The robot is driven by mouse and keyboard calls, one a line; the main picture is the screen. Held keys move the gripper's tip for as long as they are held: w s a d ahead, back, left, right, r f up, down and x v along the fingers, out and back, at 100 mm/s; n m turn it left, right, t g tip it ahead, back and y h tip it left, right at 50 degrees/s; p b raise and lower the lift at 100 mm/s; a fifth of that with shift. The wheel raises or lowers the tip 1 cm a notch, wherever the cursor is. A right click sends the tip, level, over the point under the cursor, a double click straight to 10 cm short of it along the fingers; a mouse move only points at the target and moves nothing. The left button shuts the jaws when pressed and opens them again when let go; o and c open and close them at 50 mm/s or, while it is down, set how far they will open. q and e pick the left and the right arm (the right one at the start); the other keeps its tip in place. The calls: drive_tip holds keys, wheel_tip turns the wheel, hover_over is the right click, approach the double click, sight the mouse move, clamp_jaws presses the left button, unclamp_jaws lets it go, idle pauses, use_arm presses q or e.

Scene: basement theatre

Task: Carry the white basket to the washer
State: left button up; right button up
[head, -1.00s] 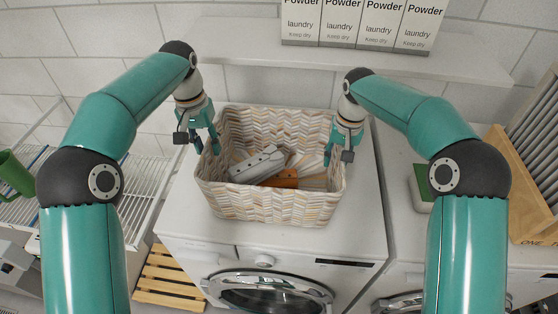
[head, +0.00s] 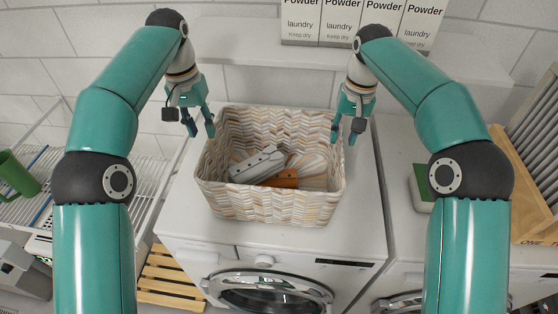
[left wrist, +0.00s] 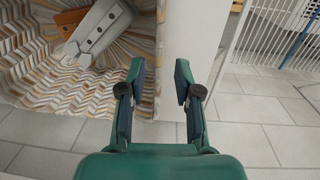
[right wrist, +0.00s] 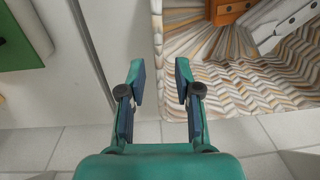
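The white basket (head: 270,207), woven in a white, tan and grey zigzag, stands upright on a white front-loading machine (head: 240,242) with a round door. A grey-white item (head: 257,164) and an orange-brown item (head: 284,179) lie inside it. My left gripper (head: 202,131) is open and empty, above the basket's left rim. In the left wrist view the basket (left wrist: 95,90) is left of its fingers. My right gripper (head: 343,141) is open and empty, above the right rim. In the right wrist view the basket (right wrist: 235,90) is right of its fingers.
A shelf (head: 250,38) with several white powder boxes (head: 340,25) runs behind. A white wire rack (head: 135,190) with a green mug (head: 15,172) stands left. A second white machine (head: 405,235) is at right, with a green-topped item (head: 421,183) and a wooden-framed washboard (head: 520,185).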

drive_tip(key=shift+d+r, duration=0.15)
drive_tip(key=shift+r, duration=1.4)
